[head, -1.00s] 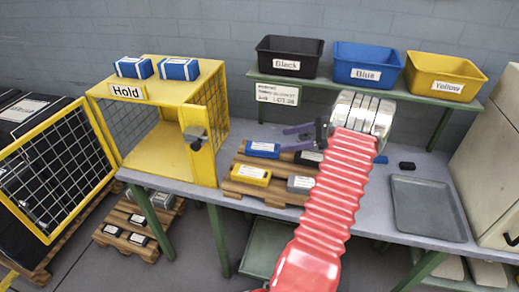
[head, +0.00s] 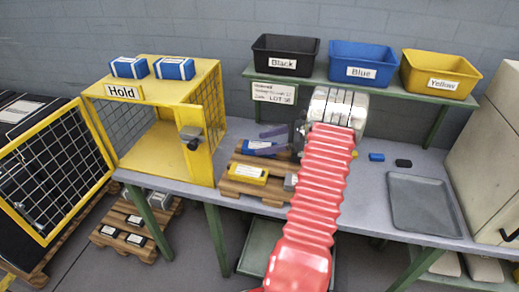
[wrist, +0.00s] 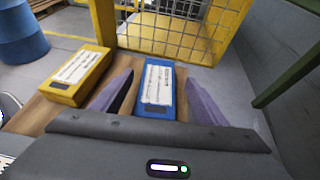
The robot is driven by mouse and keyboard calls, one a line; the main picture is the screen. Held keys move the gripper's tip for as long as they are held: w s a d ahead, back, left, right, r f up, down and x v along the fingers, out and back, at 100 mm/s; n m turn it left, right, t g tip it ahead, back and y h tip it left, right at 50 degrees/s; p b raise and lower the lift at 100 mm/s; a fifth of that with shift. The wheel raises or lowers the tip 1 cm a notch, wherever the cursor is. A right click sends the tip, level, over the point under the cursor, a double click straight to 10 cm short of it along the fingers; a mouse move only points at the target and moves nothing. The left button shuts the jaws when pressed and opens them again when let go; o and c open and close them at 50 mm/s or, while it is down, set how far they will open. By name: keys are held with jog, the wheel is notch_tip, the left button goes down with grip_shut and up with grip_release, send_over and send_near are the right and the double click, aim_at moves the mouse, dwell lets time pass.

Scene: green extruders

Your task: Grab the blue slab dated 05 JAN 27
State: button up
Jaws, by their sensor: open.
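A blue slab (head: 260,148) with a white label lies on the wooden pallet on the table. In the wrist view the blue slab (wrist: 158,90) sits between the two purple fingers of my gripper (wrist: 159,78). The fingers are open, one on each side of it, with a visible gap. I cannot tell how far above it they are. In the head view my gripper (head: 257,141) reaches over the slab from the right. The label's print is too small to read. Two more blue slabs (head: 129,67) (head: 174,68) lie on top of the Hold cage.
A yellow slab (head: 248,173) lies beside the blue one, and a grey slab (head: 290,181) is partly hidden by my arm. The yellow Hold cage (head: 150,145) stands left of the pallet. Black, Blue (head: 362,65) and Yellow bins stand on the shelf. A grey tray (head: 428,232) lies right.

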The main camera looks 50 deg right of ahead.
aim_at(255, 145)
jog(key=shift+w+a+f, duration=0.1)
jog(key=shift+w+a, duration=0.05)
jog(key=shift+w, duration=0.05)
jog(key=shift+x, duration=2.5)
jog(key=shift+a, duration=0.1)
jog(key=shift+c, duration=0.7)
jog(key=c, duration=1.2)
